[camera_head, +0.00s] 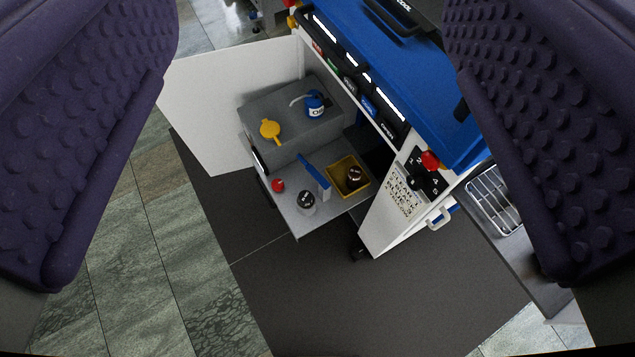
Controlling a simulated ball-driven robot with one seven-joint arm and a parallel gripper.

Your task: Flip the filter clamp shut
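My gripper (312,140) shows as two dark purple studded fingers at the left and right edges, wide apart with nothing between them. Beyond them, well away, a grey unit stands in an open white cabinet. On its lower shelf (290,218) a blue lever (314,170) stands up at a slant by a pale post; it looks like the filter clamp, raised, but I cannot be sure. Beside it are a yellow square tray (337,184) holding a dark round part (355,177), a red knob (278,185) and a black-topped knob (306,201).
A yellow round-headed part (270,129) and a blue-white bottle (315,104) are on the grey upper block. A white door (232,105) stands open at left. A blue-topped machine with a red button (430,160) and metal rack (494,200) flank the right. Dark floor (370,300) in front is clear.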

